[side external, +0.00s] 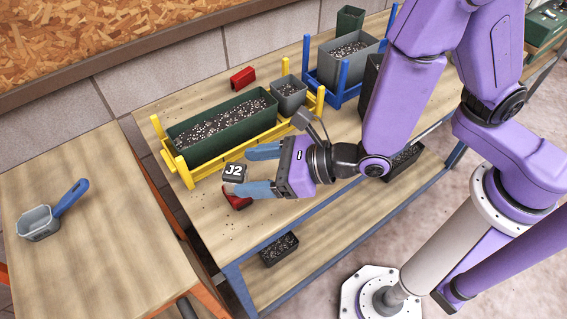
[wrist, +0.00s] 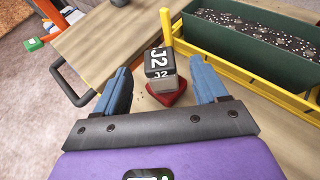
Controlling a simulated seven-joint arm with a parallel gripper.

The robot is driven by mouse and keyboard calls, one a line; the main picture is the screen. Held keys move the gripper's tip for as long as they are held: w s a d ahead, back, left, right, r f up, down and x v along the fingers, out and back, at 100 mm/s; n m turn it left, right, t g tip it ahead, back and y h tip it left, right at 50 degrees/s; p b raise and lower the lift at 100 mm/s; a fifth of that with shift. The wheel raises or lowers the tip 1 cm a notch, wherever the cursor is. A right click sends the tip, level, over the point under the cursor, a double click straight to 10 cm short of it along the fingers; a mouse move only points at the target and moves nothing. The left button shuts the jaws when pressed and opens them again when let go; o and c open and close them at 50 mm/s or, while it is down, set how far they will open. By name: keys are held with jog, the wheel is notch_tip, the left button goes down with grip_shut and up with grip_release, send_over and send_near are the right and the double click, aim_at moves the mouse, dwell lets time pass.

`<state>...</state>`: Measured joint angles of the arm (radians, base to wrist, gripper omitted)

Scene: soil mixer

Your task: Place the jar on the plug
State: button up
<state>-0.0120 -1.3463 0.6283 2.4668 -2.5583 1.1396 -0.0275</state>
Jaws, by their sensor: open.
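The jar (side external: 234,172) has a dark lid marked J2 and a pale body (wrist: 165,84). A red piece (side external: 238,200), perhaps the plug, shows directly under the jar in both views and also in the wrist view (wrist: 166,98). The jar looks upright on it; I cannot tell whether it is fully seated. My gripper (side external: 240,171) is open, its blue fingers (wrist: 161,65) either side of the jar with visible gaps in the wrist view. The lower finger hides part of the jar and red piece in the side view.
A yellow rack (side external: 186,172) with a green soil trough (side external: 180,135) stands close behind the jar. A grey pot (side external: 290,88) and another red piece (side external: 242,78) are farther back. A scoop (side external: 38,222) lies on the left table. The bench front-left of the jar is clear.

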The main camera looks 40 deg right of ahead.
jog(key=shift+v, duration=2.9)
jog(key=w+d+r+m+t+h, duration=0.1)
jog(key=w+d+r+m+h, duration=0.15)
jog(key=d+m+h, duration=0.5)
jog(key=w+d+r+m+t+h, duration=0.1)
jog(key=w+d+r+m+h, duration=0.2)
jog(key=d+m, duration=0.8)
jog(key=s+d+m+g, duration=0.4)
jog(key=s+m+g, duration=0.1)
jog(key=s+m, duration=0.2)
jog(key=s+d+m+g+y, duration=0.1)
jog(key=s+d+m+g, duration=0.3)
jog(key=s, duration=0.5)
jog(key=m+g, duration=0.2)
jog(key=m, duration=0.1)
jog(key=shift+s, duration=0.25)
